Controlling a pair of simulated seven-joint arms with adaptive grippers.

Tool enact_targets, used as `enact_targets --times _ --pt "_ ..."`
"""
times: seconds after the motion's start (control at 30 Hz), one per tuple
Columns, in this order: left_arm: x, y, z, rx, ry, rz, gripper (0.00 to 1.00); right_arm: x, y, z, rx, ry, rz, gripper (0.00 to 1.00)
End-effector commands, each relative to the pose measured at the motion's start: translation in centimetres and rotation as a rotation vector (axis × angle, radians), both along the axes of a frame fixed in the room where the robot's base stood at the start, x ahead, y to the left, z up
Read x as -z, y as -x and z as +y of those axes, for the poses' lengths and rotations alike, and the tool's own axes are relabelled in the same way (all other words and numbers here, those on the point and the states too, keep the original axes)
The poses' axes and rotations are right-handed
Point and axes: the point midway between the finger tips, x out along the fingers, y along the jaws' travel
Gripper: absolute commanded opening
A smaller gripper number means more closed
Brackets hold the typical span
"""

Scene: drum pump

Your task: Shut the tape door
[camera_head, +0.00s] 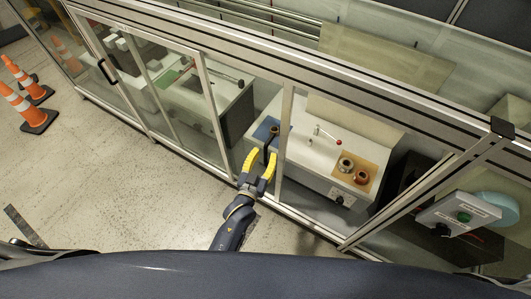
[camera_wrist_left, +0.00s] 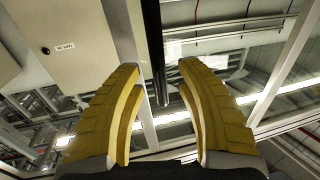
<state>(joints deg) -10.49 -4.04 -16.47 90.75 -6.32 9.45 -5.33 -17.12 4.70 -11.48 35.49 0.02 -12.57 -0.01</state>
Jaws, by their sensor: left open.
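A long aluminium-framed enclosure with clear panels runs across the head view. A slim upright frame member (camera_head: 286,118) stands beside my left gripper (camera_head: 263,154); I cannot tell for sure whether it is the edge of the tape door. My left gripper has its yellow fingers spread, pointing at the enclosure. In the left wrist view, the gripper (camera_wrist_left: 159,68) is open, and a dark upright bar (camera_wrist_left: 153,45) shows between and beyond the fingertips. Contact with it cannot be told. Two ring-shaped rolls (camera_head: 353,170) lie on an orange mat inside the bay. My right gripper is not in view.
A black handle (camera_head: 107,71) sits on a panel at the left. A control box (camera_head: 462,213) with a green button is at the lower right. Orange cones (camera_head: 33,92) stand at the far left. The floor before the enclosure is mostly clear. A pale cabinet (camera_wrist_left: 70,40) shows in the wrist view.

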Motion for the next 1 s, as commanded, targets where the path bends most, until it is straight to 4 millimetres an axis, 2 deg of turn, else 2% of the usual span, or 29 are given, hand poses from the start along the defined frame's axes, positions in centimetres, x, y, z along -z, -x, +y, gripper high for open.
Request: enact_targets --times 0.3,0.5,0.7,1.0 --pt "0.1 5.5 1.5 0.001 -0.002 0.003 0.36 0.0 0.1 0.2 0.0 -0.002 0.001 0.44" --pt "0.0 8.2 2.3 0.001 0.0 0.001 0.36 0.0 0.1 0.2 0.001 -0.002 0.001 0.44" --pt "-0.1 9.8 2.8 0.0 0.0 -0.001 0.36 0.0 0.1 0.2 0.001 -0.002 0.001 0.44" --pt "-0.1 10.3 3.0 0.0 0.0 -0.001 0.36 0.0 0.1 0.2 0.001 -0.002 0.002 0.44"
